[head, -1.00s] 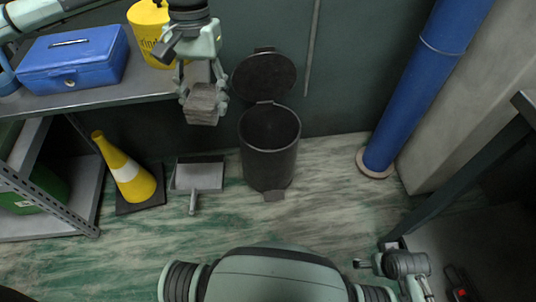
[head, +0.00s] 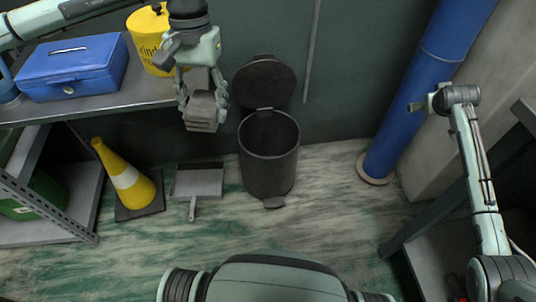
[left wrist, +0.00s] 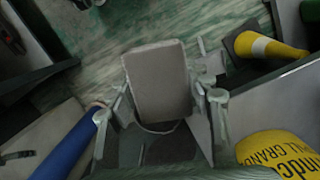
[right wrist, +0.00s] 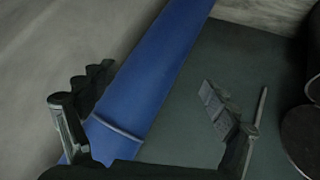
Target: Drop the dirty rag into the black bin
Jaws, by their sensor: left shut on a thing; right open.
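The dirty rag (head: 204,115) looks like a grey folded block. My left gripper (head: 203,101) is shut on it and holds it in the air, left of the black bin (head: 268,172). In the left wrist view the rag (left wrist: 156,85) shows as a grey slab between the fingers and hides part of the floor. The bin stands upright on the floor, with its round lid (head: 265,82) tipped open against the wall. My right gripper (head: 424,104) is in front of the blue pipe, far right of the bin. The right wrist view shows it open and empty.
A grey shelf (head: 100,106) at left carries a blue cash box (head: 72,68) and a yellow tub (head: 146,40). A yellow cone (head: 124,178) and a dustpan (head: 197,182) stand left of the bin. A blue pipe (head: 415,100) rises at right. Floor before the bin is clear.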

